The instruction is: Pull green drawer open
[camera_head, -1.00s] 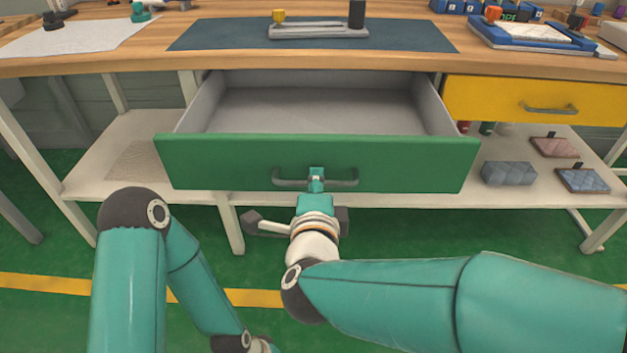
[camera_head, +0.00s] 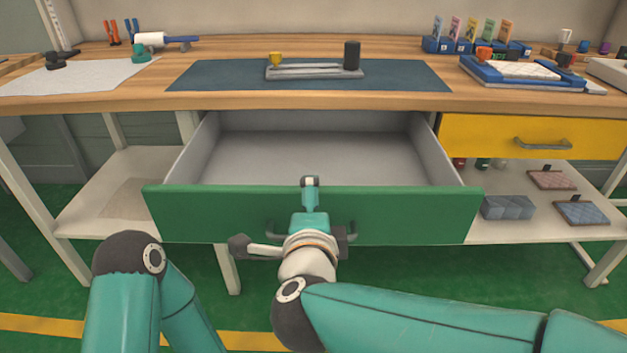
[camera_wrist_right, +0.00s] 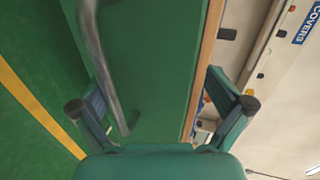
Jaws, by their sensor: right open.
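The green drawer (camera_head: 400,213) stands pulled out beneath the tabletop, and its grey inside (camera_head: 310,155) looks empty. Its grey bar handle (camera_head: 350,232) is partly hidden behind my right wrist in the head view. The handle (camera_wrist_right: 97,60) shows at the left of the right wrist view, beside one fingertip. My right gripper (camera_head: 310,205) is in front of the drawer front, with its upper finger reaching the front's top edge in the picture. In the wrist view the gripper's (camera_wrist_right: 163,106) fingers are spread wide with nothing held between them. My left gripper is out of view.
A closed yellow drawer (camera_head: 580,138) is to the right. The wooden tabletop (camera_head: 120,98) holds a blue mat (camera_head: 200,76) with a grey fixture (camera_head: 312,72). The lower shelf (camera_head: 120,205) carries a grey-blue block (camera_head: 508,207) at right. Green floor lies in front.

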